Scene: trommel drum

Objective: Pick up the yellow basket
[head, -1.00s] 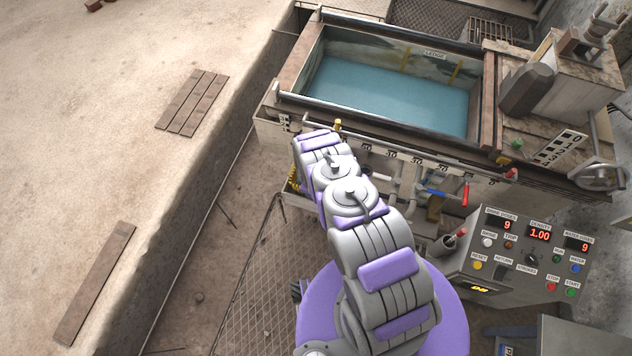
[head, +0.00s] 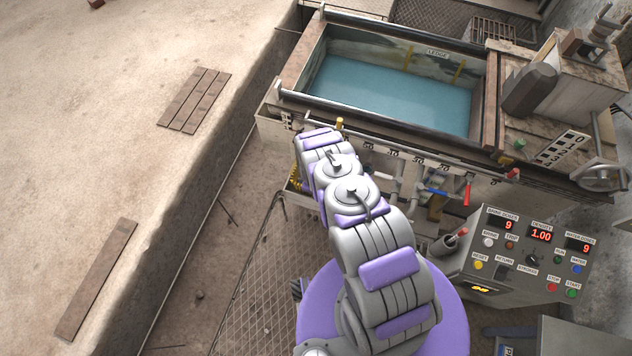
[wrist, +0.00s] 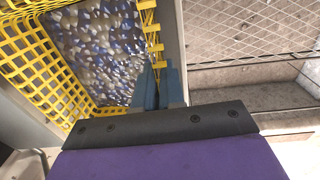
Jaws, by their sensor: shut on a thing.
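The yellow basket (wrist: 42,62) is a wire-mesh basket filling the left of the wrist view. Grey, blue and brown gravel-like pieces (wrist: 100,45) show inside or through it. My gripper (wrist: 158,82) has its blue-grey fingers shut on the basket's right-hand yellow wire edge. In the head view my arm reaches toward the front of the water tank, and the gripper end is hidden behind the arm. Only small yellow bits (head: 294,172) show beside the arm there.
The tank (head: 390,95) of blue water stands beyond my arm, with pipes and red and blue valve handles along its front. A control panel (head: 525,255) stands at the right. A wire-mesh panel (head: 262,275) and a concrete wall lie to the left.

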